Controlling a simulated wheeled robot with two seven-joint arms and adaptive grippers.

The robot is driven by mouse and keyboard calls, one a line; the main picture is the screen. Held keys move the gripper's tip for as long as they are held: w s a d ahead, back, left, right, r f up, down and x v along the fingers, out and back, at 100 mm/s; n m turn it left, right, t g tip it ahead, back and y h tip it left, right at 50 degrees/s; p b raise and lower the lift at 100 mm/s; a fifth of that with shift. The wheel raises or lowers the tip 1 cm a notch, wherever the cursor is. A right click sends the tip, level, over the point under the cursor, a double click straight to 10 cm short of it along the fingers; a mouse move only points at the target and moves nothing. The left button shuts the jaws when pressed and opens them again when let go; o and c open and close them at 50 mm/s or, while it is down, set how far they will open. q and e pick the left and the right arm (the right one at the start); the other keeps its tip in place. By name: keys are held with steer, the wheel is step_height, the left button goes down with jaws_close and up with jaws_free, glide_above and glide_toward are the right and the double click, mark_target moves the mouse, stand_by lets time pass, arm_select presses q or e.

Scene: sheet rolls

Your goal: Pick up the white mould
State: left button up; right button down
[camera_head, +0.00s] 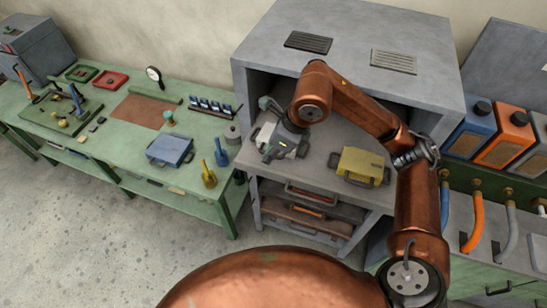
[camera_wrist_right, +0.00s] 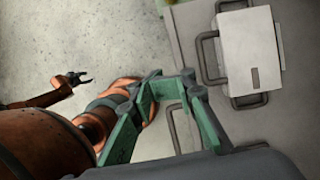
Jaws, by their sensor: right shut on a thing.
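The white mould (camera_head: 291,148) sits at the left front of the grey cabinet's open shelf, partly hidden by my right gripper (camera_head: 272,140). In the right wrist view the mould (camera_wrist_right: 246,45) is a pale block with dark looped handles on its sides. My right gripper's green fingers (camera_wrist_right: 176,76) reach the handle on its left side and are shut on it; the exact contact is hard to see. My left gripper (camera_wrist_right: 76,78) shows small in the right wrist view, its dark fingers apart and empty, over the floor. It is not in the head view.
A yellow mould (camera_head: 361,166) stands on the same shelf to the right. The grey cabinet's hood (camera_head: 345,45) overhangs the shelf. A green workbench (camera_head: 200,185) on the left carries a blue mould (camera_head: 170,150). Orange and blue canisters (camera_head: 508,130) stand on the right.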

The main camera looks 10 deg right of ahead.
steer(key=s+a+r+b, duration=0.2)
steer(key=s+a+r, duration=0.2)
steer(key=s+a, duration=0.2)
steer(key=shift+s+a, duration=0.15)
steer(key=shift+s, duration=0.1)
steer(key=c, duration=0.6)
jaws_free()
stand_by(0.3)
steer(key=shift+o, duration=0.2)
